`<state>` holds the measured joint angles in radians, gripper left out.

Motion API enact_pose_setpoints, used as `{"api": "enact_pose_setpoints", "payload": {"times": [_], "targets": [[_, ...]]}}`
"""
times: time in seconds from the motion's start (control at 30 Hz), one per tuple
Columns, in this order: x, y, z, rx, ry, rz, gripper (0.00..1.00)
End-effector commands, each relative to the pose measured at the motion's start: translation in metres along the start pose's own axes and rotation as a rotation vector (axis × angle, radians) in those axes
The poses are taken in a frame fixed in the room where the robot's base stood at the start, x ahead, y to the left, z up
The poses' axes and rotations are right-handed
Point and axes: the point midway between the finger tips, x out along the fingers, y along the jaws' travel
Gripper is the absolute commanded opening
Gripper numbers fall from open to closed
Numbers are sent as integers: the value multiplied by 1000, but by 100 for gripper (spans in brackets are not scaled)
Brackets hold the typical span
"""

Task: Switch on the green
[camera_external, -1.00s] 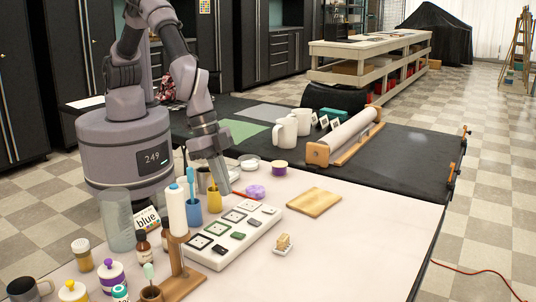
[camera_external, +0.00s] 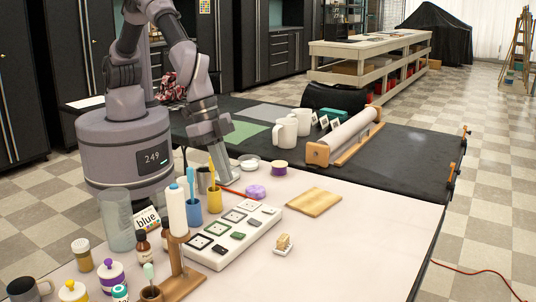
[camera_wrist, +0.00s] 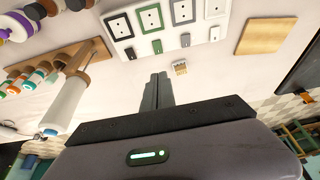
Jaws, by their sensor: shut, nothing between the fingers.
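A white panel (camera_external: 262,238) on the pale table carries a row of framed square plates with a row of small rocker switches beside them. The green switch (camera_external: 238,235) is second from the near-left end, between a dark switch (camera_external: 219,249) and a grey one (camera_external: 254,222). In the wrist view the green switch (camera_wrist: 157,46) lies above my fingertips in the picture, with the panel (camera_wrist: 141,38) at the top. Whether it is on is too small to tell. My gripper (camera_external: 227,181) is shut and empty, held behind the panel; it also shows in the wrist view (camera_wrist: 158,76), apart from the switches.
The front right table is clear.

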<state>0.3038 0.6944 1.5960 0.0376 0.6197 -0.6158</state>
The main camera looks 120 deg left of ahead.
Motion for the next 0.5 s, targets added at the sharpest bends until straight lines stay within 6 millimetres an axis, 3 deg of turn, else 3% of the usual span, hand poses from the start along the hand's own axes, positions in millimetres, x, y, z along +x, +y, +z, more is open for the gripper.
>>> {"api": "enact_pose_setpoints", "payload": {"times": [0.5], "targets": [[106,0,2,1,-2,-1,0]]}}
